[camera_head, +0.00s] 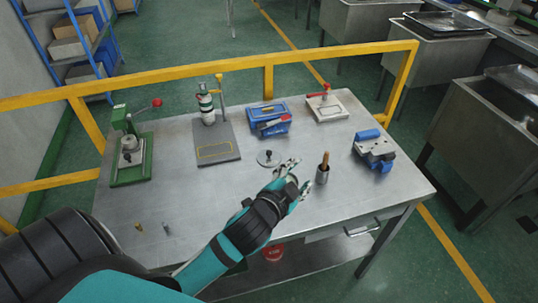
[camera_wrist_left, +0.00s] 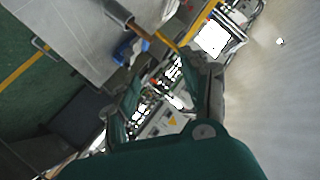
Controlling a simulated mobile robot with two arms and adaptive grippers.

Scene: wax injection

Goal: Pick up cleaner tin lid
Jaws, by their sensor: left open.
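A small round grey lid with a dark knob (camera_head: 268,158) lies flat on the metal table in the head view, near the middle. It looks like the cleaner tin lid. My left gripper (camera_head: 300,175) is open and empty above the table, just right of the lid and apart from it. In the left wrist view its spread fingers (camera_wrist_left: 168,92) show nothing between them but distant background. I cannot make out the lid in that view. My right gripper is not in view.
A metal cup with a wooden handle (camera_head: 322,175) stands close right of my left gripper; it also shows in the wrist view (camera_wrist_left: 118,12). A blue-grey device (camera_head: 375,150), a blue box (camera_head: 270,119), a bottle stand (camera_head: 217,142) and a green press (camera_head: 131,160) surround the table's middle.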

